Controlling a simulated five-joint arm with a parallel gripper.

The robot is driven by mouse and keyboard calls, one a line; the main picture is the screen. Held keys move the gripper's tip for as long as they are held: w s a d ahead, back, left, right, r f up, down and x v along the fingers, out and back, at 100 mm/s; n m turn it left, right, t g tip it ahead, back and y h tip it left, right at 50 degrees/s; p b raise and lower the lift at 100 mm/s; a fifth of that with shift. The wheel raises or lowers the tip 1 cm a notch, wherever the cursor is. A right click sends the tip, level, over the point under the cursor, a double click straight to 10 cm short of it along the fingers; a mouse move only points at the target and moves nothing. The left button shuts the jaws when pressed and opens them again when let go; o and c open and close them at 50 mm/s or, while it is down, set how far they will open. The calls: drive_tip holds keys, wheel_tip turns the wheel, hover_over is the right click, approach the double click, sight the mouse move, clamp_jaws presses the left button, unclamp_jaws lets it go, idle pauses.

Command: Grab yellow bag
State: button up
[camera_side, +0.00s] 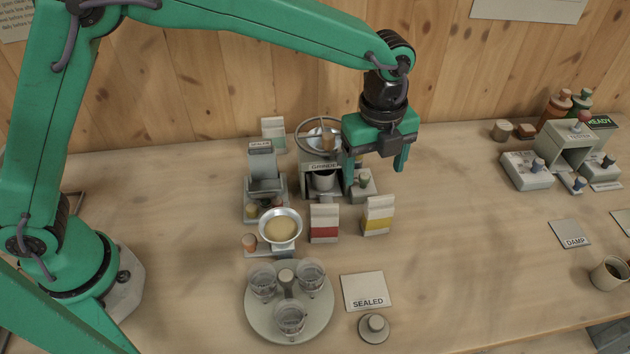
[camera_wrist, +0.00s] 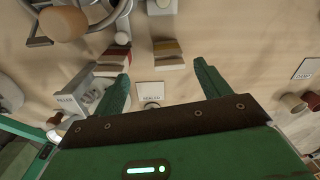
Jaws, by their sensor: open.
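The yellow bag (camera_side: 376,218) stands upright on the table, cream with a yellow band, just right of a red-banded bag (camera_side: 324,222). In the wrist view the yellow bag (camera_wrist: 168,48) lies beyond the fingertips, between their lines. The red-banded bag (camera_wrist: 117,52) is left of it there. My gripper (camera_side: 374,182) is open and empty, pointing down. In the side view it appears above the yellow bag and does not visibly touch it. Its two fingers (camera_wrist: 161,72) are spread wide in the wrist view.
A grinder (camera_side: 322,168) with a handwheel stands close behind the bags. A pan of yellow grain (camera_side: 281,228) is to the left. A round tray (camera_side: 260,322) with cups and a SEALED card (camera_side: 366,291) lie in front. The table right of the yellow bag is clear.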

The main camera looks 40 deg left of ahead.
sight(381, 197)
drive_tip(key=shift+d+f+m, duration=0.8)
drive_tip(key=shift+d+f, duration=0.25)
drive_tip(key=shift+d, duration=0.1)
drive_tip(key=shift+f, duration=1.3)
drive_tip(key=shift+f, duration=2.6)
drive_tip(key=c, duration=1.1)
drive_tip(key=shift+r, duration=0.1)
